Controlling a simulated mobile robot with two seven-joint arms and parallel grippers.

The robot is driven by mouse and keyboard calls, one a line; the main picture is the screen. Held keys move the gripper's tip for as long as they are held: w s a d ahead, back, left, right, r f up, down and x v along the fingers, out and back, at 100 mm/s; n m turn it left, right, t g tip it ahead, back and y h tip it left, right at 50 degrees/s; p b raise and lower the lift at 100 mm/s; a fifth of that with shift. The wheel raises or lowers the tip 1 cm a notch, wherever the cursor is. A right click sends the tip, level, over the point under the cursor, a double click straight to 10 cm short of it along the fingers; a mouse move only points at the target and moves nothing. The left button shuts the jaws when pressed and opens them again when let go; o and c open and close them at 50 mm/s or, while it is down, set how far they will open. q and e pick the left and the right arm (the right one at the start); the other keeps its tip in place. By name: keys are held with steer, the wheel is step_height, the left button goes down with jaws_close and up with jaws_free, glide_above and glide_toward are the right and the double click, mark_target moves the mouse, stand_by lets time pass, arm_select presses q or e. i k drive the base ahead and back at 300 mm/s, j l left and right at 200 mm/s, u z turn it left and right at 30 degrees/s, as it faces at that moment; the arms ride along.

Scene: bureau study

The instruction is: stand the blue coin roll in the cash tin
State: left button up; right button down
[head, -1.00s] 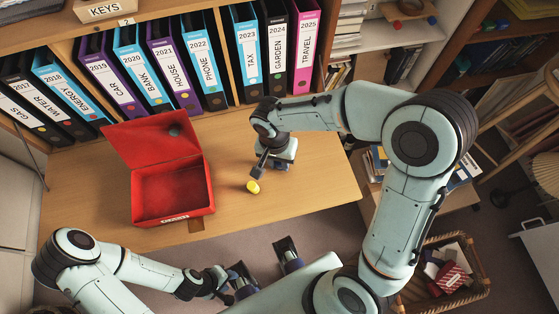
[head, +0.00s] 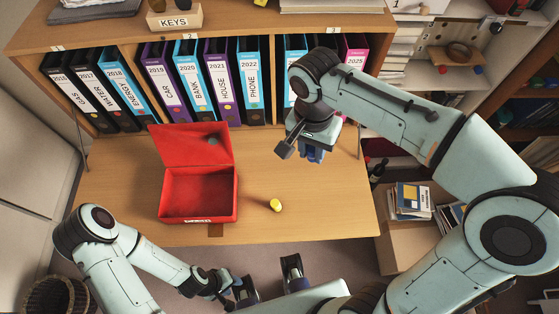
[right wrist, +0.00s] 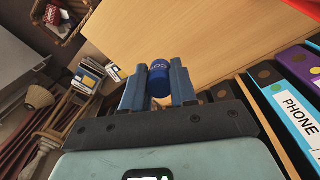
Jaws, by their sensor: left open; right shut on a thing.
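The blue coin roll (right wrist: 160,82) is held between the fingertips of my right gripper (right wrist: 160,88) in the right wrist view; its rounded end and pale lettering show. In the head view my right gripper (head: 313,153) hangs over the back right of the desk, right of the cash tin; the roll itself cannot be made out there. The red cash tin (head: 233,209) stands on the desk with its lid tilted open at the back, and its inside looks empty. My left gripper (head: 268,283) is open and empty in front of the desk edge.
A yellow roll (head: 276,205) stands on the desk (head: 330,215) right of the tin. Several ring binders (head: 215,85) line the shelf behind. The desk between the tin and my right gripper is otherwise clear.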

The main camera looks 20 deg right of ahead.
mark_target(187, 198)
steer(key=i+j, duration=0.1)
steer(key=j, duration=1)
steer(key=i+j, duration=0.15)
steer(key=j, duration=0.4)
